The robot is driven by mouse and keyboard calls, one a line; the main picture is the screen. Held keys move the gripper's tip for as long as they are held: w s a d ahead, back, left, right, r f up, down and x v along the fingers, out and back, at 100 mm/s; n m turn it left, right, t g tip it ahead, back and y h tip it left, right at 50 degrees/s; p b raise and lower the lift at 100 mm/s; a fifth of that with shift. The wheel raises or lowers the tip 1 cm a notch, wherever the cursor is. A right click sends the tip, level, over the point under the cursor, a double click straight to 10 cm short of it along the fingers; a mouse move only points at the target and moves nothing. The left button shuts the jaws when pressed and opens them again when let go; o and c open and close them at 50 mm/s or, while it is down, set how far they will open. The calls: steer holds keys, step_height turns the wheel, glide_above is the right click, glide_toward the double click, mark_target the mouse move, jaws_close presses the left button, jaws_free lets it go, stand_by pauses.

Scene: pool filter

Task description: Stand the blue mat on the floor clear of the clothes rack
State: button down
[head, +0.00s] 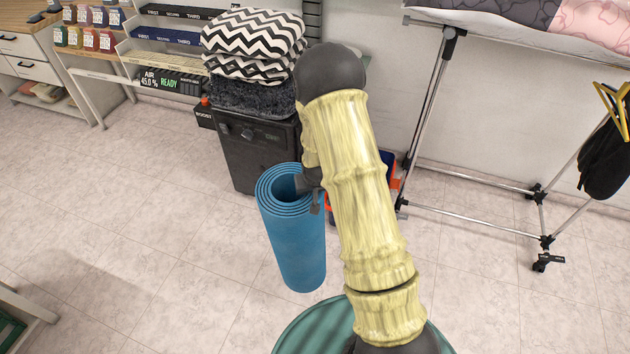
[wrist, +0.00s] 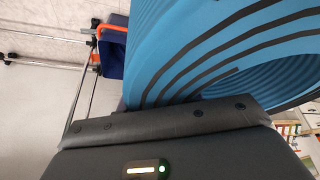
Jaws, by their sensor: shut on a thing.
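The blue mat (head: 293,245) is rolled up and upright in the head view, in front of a dark cabinet and left of my arm. Its spiral end faces up. My gripper (head: 308,186) is at the mat's upper right rim and is shut on the mat's rolled wall. In the wrist view the mat (wrist: 190,45) fills the upper right, against the grey gripper finger (wrist: 170,120). I cannot tell whether the mat's bottom touches the floor. The clothes rack (head: 425,110) stands at the right, apart from the mat, with my arm between them in the picture.
The dark cabinet (head: 255,150) bears folded black-and-white textiles (head: 255,40). A blue and orange object (head: 391,170) is partly hidden behind my arm. The tiled floor (head: 150,200) left of the mat is open.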

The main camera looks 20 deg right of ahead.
steer(key=shift+n+y, duration=0.4)
steer(key=shift+n, duration=0.1)
steer(key=a+p+v, duration=0.1)
steer(key=p+v, duration=0.3)
steer(key=p, duration=0.1)
steer(key=p+v, duration=0.4)
steer(key=p, duration=0.1)
steer(key=s+a+p+v, duration=0.1)
steer(key=p+v, duration=0.3)
steer(key=p, duration=0.2)
steer(key=shift+s+a+r, duration=0.15)
steer(key=shift+a, duration=0.15)
steer(key=shift+s+a+r+p, duration=0.2)
steer(key=shift+s+r+p, duration=0.35)
steer(key=shift+p, duration=0.3)
steer(key=shift+w, duration=0.2)
